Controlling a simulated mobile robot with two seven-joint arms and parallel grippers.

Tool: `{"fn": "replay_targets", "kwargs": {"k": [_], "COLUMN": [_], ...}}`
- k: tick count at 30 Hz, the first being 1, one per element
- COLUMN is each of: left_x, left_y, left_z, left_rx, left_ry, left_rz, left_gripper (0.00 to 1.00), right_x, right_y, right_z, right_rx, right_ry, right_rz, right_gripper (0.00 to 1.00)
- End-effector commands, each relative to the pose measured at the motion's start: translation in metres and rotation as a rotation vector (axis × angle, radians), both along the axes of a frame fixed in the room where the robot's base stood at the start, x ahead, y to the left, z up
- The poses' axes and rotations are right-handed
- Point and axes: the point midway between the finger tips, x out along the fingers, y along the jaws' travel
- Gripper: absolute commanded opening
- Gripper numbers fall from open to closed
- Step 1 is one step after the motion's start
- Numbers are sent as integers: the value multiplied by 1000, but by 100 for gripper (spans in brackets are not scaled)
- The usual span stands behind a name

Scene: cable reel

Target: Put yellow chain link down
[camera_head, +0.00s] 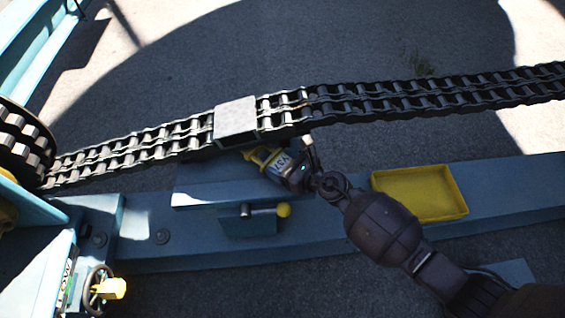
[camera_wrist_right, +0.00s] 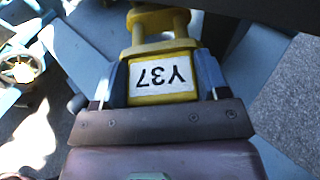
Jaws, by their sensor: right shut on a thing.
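The yellow chain link (camera_head: 256,155) is in my right gripper (camera_head: 278,166), just below the black chain and beside the steel beam's bracket. In the right wrist view the link (camera_wrist_right: 160,44) sits between the two blue-grey fingers, its white label reading Y37 upside down. The right gripper (camera_wrist_right: 160,80) is shut on it. The link's far end lies close under a dark edge in that view; I cannot tell whether it touches. A yellow tray (camera_head: 420,214) rests on the blue beam to the right and looks empty. My left gripper is not in view.
The black double-row chain (camera_head: 400,104) spans the view and passes under a pale grey block (camera_head: 236,117). Below it are a bracket with a yellow-knobbed lever (camera_head: 284,210) and the blue beam (camera_head: 180,255). A sprocket (camera_head: 20,145) and handwheel (camera_head: 100,288) stand at left.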

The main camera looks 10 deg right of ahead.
Motion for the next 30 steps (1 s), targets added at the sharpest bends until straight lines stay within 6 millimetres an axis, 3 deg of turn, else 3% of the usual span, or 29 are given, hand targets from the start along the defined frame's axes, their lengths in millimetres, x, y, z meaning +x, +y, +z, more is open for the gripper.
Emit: {"fn": "replay_targets", "kwargs": {"k": [15, 16, 20, 30], "left_x": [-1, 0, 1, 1], "left_y": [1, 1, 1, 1], "left_z": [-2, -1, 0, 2], "left_rx": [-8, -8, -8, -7], "left_ry": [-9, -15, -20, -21], "left_rz": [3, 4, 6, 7], "left_gripper": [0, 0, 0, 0], "right_x": [-1, -1, 0, 0], "right_y": [0, -1, -1, -1], "right_z": [-8, -8, -7, -4], "right_rx": [0, -2, -2, -1], "right_ry": [0, 1, -1, -1], "right_rz": [1, 1, 1, 1], "right_gripper": [25, 72, 92, 93]}}
